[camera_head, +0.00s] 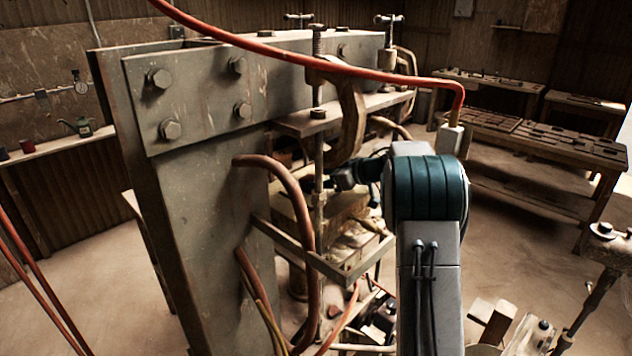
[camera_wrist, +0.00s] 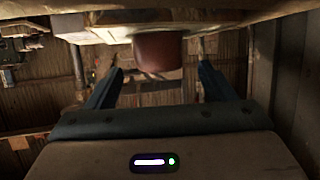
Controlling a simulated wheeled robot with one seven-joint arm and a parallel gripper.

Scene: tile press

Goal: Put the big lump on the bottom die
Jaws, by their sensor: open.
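A rounded reddish-brown lump (camera_wrist: 158,52) shows at the top middle of the wrist view. It lies against a pale, flat block (camera_wrist: 108,35), which may be the bottom die. My gripper (camera_wrist: 158,68) is open, with one blue-grey finger on each side of the lump. A gap shows between each finger and the lump.
The grey press frame (camera_head: 205,130) fills the left of the head view. A screw clamp (camera_head: 348,105) and a metal bracket (camera_head: 300,250) stand close to my arm.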

